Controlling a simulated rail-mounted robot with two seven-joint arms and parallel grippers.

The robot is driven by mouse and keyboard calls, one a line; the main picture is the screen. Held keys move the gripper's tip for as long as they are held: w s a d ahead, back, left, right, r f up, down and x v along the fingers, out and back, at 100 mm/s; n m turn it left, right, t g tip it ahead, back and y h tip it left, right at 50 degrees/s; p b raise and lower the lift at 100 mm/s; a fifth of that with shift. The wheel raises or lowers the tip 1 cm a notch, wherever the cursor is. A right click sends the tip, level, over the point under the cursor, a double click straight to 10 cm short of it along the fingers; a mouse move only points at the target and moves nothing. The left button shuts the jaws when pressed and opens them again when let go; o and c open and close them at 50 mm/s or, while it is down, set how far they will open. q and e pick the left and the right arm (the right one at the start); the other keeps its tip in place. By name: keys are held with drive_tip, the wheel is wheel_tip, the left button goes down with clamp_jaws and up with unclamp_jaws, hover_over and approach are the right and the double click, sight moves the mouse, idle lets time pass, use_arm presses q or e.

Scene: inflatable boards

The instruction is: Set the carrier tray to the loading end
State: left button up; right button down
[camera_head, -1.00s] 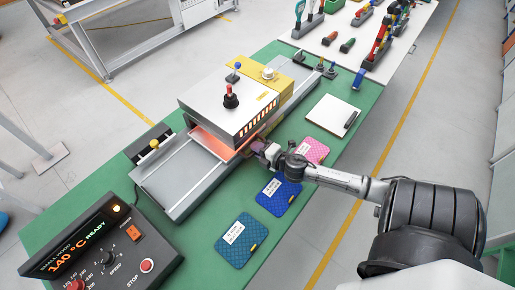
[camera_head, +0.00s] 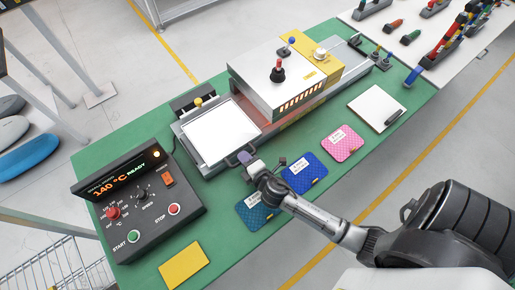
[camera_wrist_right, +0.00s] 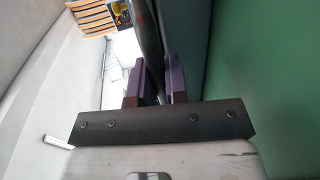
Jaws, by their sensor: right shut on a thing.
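The carrier tray (camera_head: 218,133), a flat white plate with a dark rim, lies on the grey rail bed at its left end, outside the heater housing (camera_head: 283,80). Its dark handle (camera_head: 236,158) sticks out on the near side. My right gripper (camera_head: 251,162) is at this handle. In the wrist view, the purple fingers of my right gripper (camera_wrist_right: 155,88) are shut on the dark handle (camera_wrist_right: 150,42). The far part of the handle is only partly seen there. My left gripper is not in view.
A control box (camera_head: 140,205) reading 140 °C READY stands left of the rail. Blue (camera_head: 303,173), pink (camera_head: 340,142) and teal (camera_head: 256,212) patterned pieces lie on the green table in front, with a clipboard (camera_head: 378,108) and a yellow card (camera_head: 184,265). Tools stand farther right.

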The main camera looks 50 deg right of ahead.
drive_tip(key=shift+w+a+r, duration=0.1)
drive_tip(key=shift+w+a, duration=0.05)
drive_tip(key=shift+a, duration=0.6)
drive_tip(key=c, duration=1.2)
unclamp_jaws()
drive_tip(key=shift+a, duration=0.15)
drive_tip(key=shift+o, duration=0.3)
drive_tip(key=v, duration=1.3)
drive_tip(key=shift+s+r+b, duration=0.1)
drive_tip(key=shift+s+b, duration=0.2)
drive_tip(key=shift+s, duration=0.15)
